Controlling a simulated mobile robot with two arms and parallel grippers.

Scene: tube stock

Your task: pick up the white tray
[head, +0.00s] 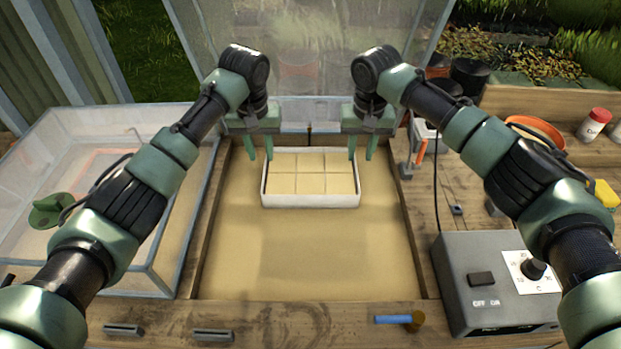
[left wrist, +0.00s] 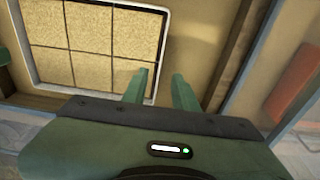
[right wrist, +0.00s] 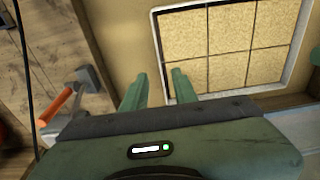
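The white tray (head: 311,201) sits on the sandy bed in the middle of the head view. It is a shallow rectangular tray with several tan square cells. My left gripper (head: 260,153) is open at the tray's far left corner. In the left wrist view my left gripper (left wrist: 160,85) has its fingers on either side of the line of the tray's side wall (left wrist: 158,62). My right gripper (head: 360,153) is open at the far right corner. In the right wrist view my right gripper (right wrist: 160,83) likewise straddles the side wall (right wrist: 159,45). Finger height above the rim is unclear.
The sandy bed (head: 310,260) is clear in front of the tray, inside a wooden frame. A clear-walled box (head: 90,270) stands left. A grey control box (head: 490,280) with a dial stands right. A blue-handled tool (head: 395,319) lies on the front board.

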